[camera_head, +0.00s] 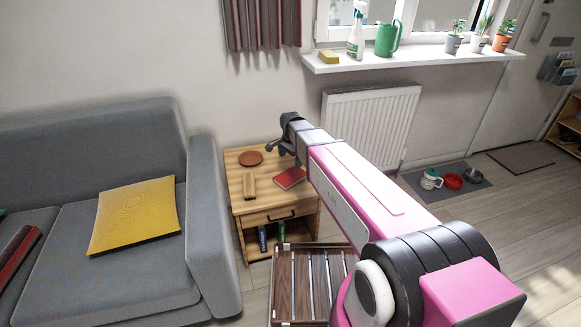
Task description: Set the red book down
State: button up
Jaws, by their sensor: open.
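A small red book (290,178) lies on the right part of the top of the wooden side table (241,206). It looks flat on the tabletop, with no finger visibly touching it. My gripper (276,149) is open and empty above the back of the same table, behind the book in the picture. My pink forearm passes just right of the book. Part of the gripper is hidden by my own wrist.
A brown round dish (250,158) and a small wooden block (249,186) share the tabletop. A grey sofa (212,230) stands left, with a yellow cushion (135,215). A slatted wooden piece (308,285) stands in front. A radiator (370,122) is behind my arm.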

jog(key=s+d+n, duration=0.9)
jog(key=s+d, duration=0.9)
jog(key=shift+s+d+f+n, duration=0.3)
jog(key=shift+s+d+n, duration=0.1)
